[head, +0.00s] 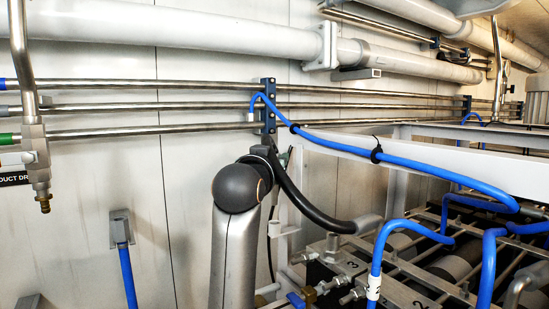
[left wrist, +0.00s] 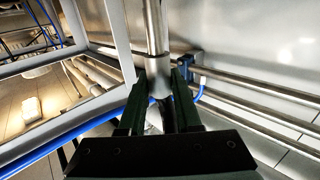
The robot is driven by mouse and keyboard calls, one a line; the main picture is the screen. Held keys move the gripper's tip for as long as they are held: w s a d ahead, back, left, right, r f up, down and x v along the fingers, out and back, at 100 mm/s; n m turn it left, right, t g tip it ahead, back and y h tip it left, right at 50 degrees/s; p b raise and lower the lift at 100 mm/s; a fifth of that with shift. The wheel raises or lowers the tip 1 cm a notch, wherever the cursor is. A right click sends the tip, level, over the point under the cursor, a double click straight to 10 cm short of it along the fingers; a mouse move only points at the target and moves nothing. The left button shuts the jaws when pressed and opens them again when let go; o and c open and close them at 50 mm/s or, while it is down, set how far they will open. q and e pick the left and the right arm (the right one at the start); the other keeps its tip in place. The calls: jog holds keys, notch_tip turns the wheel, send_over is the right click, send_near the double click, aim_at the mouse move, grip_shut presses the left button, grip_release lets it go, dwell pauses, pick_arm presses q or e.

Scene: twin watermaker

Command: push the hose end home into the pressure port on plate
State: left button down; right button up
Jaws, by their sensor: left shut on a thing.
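My left gripper (left wrist: 160,80) is shut on a pale metal cylinder with a collar, which I take for the hose end (left wrist: 153,112). The cylinder lies between the two dark fingers, and a shiny pipe-like length runs on beyond it. In the head view my left arm rises in the lower middle, and the fingers are not clear there. A black hose (head: 306,202) curves from beside my wrist down to a grey metal fitting (head: 369,223). Numbered fittings stand on a grey plate (head: 347,263) below. I cannot tell which is the pressure port, and the hose end looks apart from the plate.
A blue hose (head: 420,170) is tied along the white frame (head: 335,154). Steel rails (head: 150,106) cross the wall to a blue clamp (head: 268,105), close behind my wrist. More blue hoses (head: 378,255) stand at the lower right.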

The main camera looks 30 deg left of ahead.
aim_at(274, 188)
pick_arm(q)
jog(key=shift+f+b, duration=0.6)
jog(key=shift+f, duration=0.7)
jog(key=shift+p, duration=0.85)
dwell(0.7)
jog(key=shift+f+b, duration=0.85)
jog(key=shift+f, duration=0.9)
jog(key=c, duration=0.5)
grip_release()
jog(key=b+v, duration=0.1)
jog(key=v, duration=1.1)
jog(key=shift+s+d, duration=0.15)
jog(key=shift+s, duration=0.1)
